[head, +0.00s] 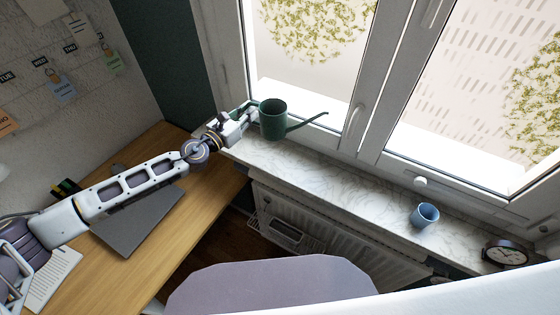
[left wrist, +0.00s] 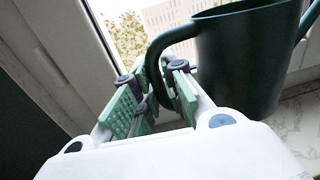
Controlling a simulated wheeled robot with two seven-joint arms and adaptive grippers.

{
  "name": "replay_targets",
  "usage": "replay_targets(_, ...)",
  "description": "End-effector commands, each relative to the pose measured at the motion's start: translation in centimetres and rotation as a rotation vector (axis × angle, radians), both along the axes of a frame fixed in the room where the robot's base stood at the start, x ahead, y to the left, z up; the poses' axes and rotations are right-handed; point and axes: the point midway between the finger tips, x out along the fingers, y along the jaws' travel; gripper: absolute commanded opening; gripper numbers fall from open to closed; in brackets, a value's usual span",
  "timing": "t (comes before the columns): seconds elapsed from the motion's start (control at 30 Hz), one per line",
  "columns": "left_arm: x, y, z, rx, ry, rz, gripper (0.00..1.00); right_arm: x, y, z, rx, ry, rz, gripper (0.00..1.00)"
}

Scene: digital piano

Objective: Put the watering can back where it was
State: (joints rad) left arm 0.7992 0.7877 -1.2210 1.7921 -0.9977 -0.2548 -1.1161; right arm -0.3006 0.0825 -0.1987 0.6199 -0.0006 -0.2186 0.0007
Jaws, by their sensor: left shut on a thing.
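A dark green watering can (head: 273,119) is at the left end of the marble window sill, its spout pointing right. I cannot tell whether its base touches the sill. My left gripper (head: 246,115) reaches it from the left and is shut on its handle. In the left wrist view the can (left wrist: 245,60) stands upright, and the fingers of my left gripper (left wrist: 152,100) are around the lower part of the curved handle (left wrist: 160,62). My right gripper is not in view.
The marble sill (head: 340,180) is clear between the can and a blue cup (head: 424,215). A round clock (head: 505,253) stands farther right. The window frame (head: 369,95) rises close behind.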

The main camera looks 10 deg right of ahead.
Motion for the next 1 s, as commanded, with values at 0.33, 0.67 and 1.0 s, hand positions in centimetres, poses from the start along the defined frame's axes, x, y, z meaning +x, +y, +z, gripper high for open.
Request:
replay_targets(0.33,-0.7,-0.8,-0.9,-0.003,0.002,-0.054,0.00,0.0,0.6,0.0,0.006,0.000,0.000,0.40)
replay_targets(0.67,-1.3,-1.5,-1.4,-0.004,0.002,-0.094,0.00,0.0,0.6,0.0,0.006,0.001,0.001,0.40)
replay_targets(1.0,-1.8,-2.0,-1.7,-0.004,0.000,-0.129,0.00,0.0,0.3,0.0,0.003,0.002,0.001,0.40)
